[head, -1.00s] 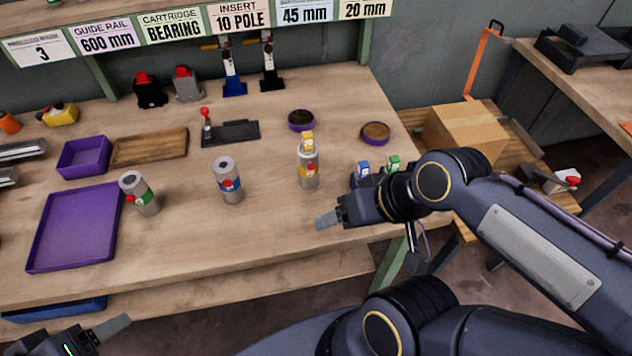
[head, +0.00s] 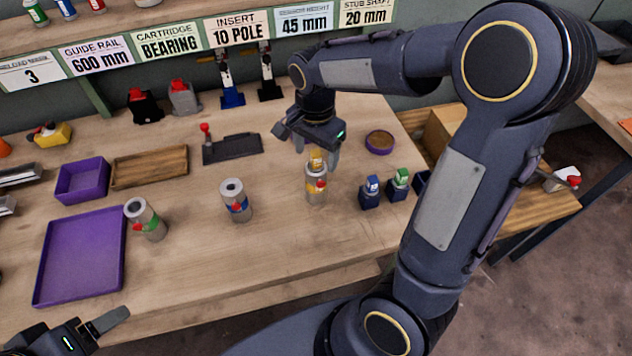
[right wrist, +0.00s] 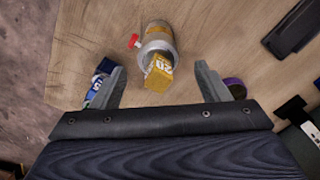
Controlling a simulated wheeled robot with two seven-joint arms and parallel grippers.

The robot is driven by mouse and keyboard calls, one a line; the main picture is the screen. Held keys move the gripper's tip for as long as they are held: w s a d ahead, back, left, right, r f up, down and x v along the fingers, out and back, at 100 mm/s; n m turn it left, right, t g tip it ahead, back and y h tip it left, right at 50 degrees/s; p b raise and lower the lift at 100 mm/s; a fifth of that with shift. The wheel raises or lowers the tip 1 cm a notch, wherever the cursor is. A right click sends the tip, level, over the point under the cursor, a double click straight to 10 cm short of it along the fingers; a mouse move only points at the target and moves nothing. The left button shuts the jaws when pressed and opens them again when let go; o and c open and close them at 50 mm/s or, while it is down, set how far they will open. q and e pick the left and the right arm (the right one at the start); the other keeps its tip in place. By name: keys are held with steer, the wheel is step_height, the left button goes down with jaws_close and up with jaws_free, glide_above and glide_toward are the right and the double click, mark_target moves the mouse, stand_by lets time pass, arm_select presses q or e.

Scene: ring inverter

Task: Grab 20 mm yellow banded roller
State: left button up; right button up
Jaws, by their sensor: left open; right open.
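The yellow banded roller (head: 316,186) is a grey upright cylinder with a yellow band and red knob, standing on the bench. A yellow block (head: 316,158) marked 20 sits at its top. In the right wrist view the roller (right wrist: 160,37) and the block (right wrist: 158,74) show between the finger lines. My right gripper (head: 318,152) is open above the roller, pointing down. Its fingers are either side of the block, with gaps. My left gripper (head: 100,328) is open and empty at the lower left, off the bench's front edge.
A blue banded roller (head: 236,203) and a green banded roller (head: 146,221) stand to the left. Blue-topped (head: 369,192) and green-topped (head: 398,185) dark blocks stand close on the right. A round purple-rimmed dish (head: 380,142) lies behind. The front middle of the bench is clear.

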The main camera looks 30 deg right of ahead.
mark_target(315, 168)
step_height(315, 168, down, 5)
steer(key=shift+s+a+f, duration=0.1)
steer(key=shift+s+a, duration=0.05)
steer(key=shift+c, duration=0.4)
jaws_close()
